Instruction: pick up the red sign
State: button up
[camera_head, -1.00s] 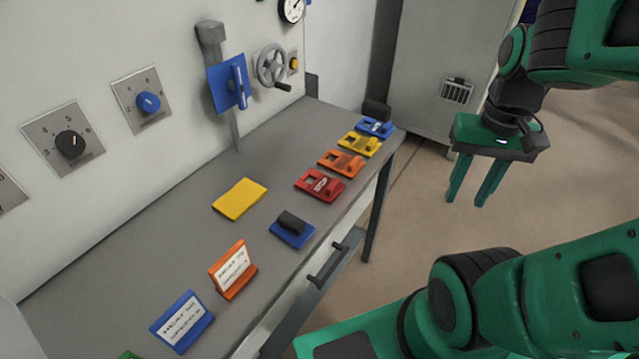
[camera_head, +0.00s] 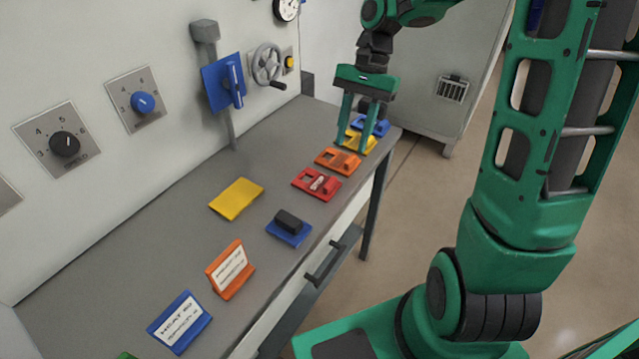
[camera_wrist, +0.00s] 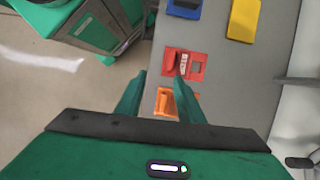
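The red sign (camera_head: 316,184) lies flat on the grey table near its right edge, with a red grip block and a white label on it. It also shows in the wrist view (camera_wrist: 196,67), just beyond my fingertips. My gripper (camera_head: 347,146) points down with its two fingers apart and nothing between them. In the head view it hangs over the far part of the table, around the orange and yellow signs. In the wrist view my gripper (camera_wrist: 162,78) has its fingers spread above the orange sign, just short of the red one.
An orange sign (camera_head: 337,161), a yellow sign (camera_head: 368,141) and a blue sign (camera_head: 372,125) lie behind the red one. A blue block with a black grip (camera_head: 289,227) and a yellow plate (camera_head: 236,199) lie nearer. The grey table (camera_head: 170,231) is clear along the wall.

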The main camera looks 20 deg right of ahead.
aim_at(330, 181)
jog(key=x, duration=0.3)
jog(key=w+a+x, duration=0.1)
jog(key=x, duration=0.3)
jog(key=a+x, duration=0.1)
jog(key=x, duration=0.3)
jog(key=shift+w+f, duration=0.1)
jog(key=shift+w, duration=0.25)
grip_shut()
